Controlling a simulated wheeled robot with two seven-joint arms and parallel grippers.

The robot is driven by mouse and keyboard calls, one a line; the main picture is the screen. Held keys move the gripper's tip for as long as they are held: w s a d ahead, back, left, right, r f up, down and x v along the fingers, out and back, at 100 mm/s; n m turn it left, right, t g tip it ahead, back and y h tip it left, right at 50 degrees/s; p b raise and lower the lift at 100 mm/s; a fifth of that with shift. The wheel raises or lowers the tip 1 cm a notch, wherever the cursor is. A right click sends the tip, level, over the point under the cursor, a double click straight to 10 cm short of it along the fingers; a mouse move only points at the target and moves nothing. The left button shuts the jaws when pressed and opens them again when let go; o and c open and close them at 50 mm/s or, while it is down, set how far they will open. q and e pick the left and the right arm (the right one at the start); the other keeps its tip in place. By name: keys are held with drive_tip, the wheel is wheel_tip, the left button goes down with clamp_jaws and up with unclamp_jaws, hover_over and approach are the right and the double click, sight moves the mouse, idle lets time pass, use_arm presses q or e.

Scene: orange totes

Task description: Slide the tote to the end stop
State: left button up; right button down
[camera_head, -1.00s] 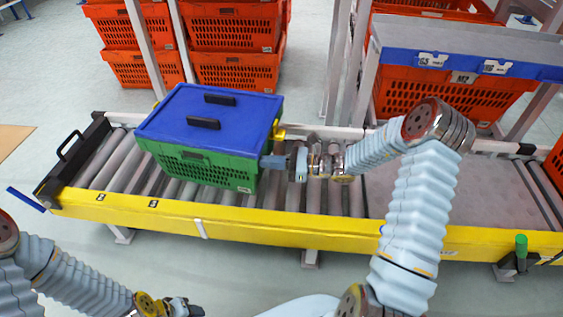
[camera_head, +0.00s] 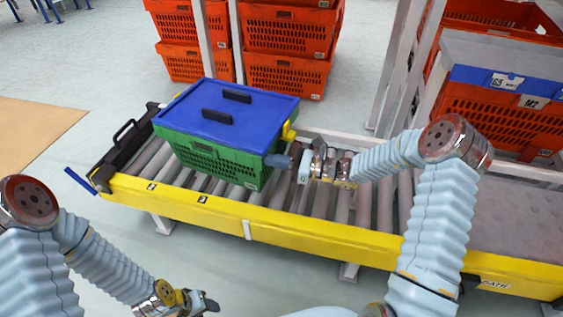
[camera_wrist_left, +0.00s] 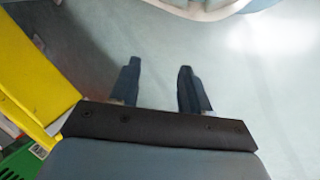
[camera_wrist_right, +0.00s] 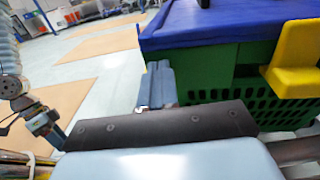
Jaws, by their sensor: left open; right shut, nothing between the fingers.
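A green tote (camera_head: 213,157) with a blue lid (camera_head: 228,113) sits upright on the roller conveyor. The black end stop (camera_head: 125,150) with a handle is at the conveyor's left end; some bare rollers show between it and the tote. My right gripper (camera_head: 279,161) is shut and empty at the tote's right side, low beside a yellow tab (camera_head: 289,132). In the right wrist view its closed fingers (camera_wrist_right: 158,84) are beside the green wall; exact contact is hard to tell. My left gripper (camera_head: 210,304) is open and empty in front of the conveyor, also in its wrist view (camera_wrist_left: 157,88).
The yellow conveyor rail (camera_head: 300,230) runs along the near side. Orange crates (camera_head: 285,75) stand stacked behind the conveyor. A rack with a blue label strip (camera_head: 500,80) stands at the back right. Bare rollers (camera_head: 370,205) lie right of the tote.

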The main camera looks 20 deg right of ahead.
sight(210, 155)
drive_tip(key=b+x, duration=0.5)
drive_tip(key=x, duration=1.6)
drive_tip(key=shift+s+f, duration=0.1)
drive_tip(key=shift+s, duration=0.05)
drive_tip(key=shift+a, duration=0.2)
drive_tip(key=shift+d, duration=0.1)
